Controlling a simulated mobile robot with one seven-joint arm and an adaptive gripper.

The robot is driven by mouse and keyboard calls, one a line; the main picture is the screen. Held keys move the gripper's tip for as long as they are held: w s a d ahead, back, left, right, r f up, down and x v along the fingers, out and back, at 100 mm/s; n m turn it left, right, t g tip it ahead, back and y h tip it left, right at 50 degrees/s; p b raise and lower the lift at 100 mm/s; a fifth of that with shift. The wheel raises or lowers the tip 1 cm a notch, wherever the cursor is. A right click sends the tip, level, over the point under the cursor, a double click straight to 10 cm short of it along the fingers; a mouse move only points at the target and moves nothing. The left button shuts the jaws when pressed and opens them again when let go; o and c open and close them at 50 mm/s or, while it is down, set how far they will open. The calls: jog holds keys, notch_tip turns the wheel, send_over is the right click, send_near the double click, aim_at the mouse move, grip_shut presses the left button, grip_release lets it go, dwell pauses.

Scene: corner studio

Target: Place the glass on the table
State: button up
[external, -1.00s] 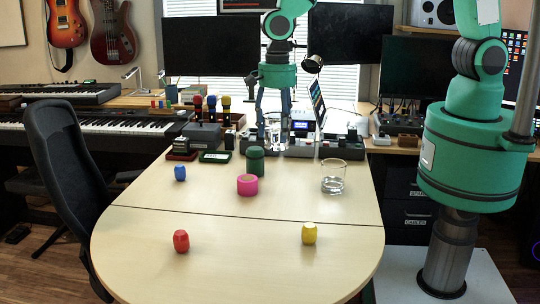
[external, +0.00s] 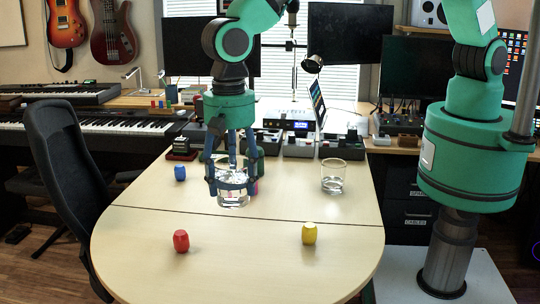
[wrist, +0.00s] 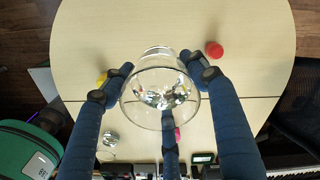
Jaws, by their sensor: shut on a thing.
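My gripper (external: 232,180) points down over the left middle of the table (external: 200,275), its blue fingers closed around a clear glass (external: 233,201). The glass is upright in the external view; whether its base touches the table I cannot tell. In the wrist view the held glass (wrist: 160,112) sits between the fingers, with its rim toward the camera. A second clear glass (external: 333,178) stands upright on the table to the right, apart from my gripper.
A blue barrel (external: 180,173), a red barrel (external: 181,241) and a yellow barrel (external: 309,233) stand on the table. The pink object (wrist: 178,134) is mostly hidden behind my gripper in the external view. The table's front middle is clear. Desk equipment lines the back.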

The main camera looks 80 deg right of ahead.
aim_at(231, 203)
jog(key=shift+s+a+n, duration=0.1)
jog(key=shift+a+n, duration=0.2)
jog(key=shift+a, duration=0.8)
jog(key=shift+a+f, duration=0.2)
jog(key=shift+f, duration=0.3)
jog(key=shift+a+f, duration=0.2)
jog(key=shift+f, duration=1.8)
jog(key=shift+f+b, duration=0.4)
jog(key=shift+f, duration=2.75)
jog(key=shift+f+b, duration=0.3)
jog(key=shift+f, duration=1.6)
jog(key=shift+f, duration=0.15)
jog(key=o, duration=1.6)
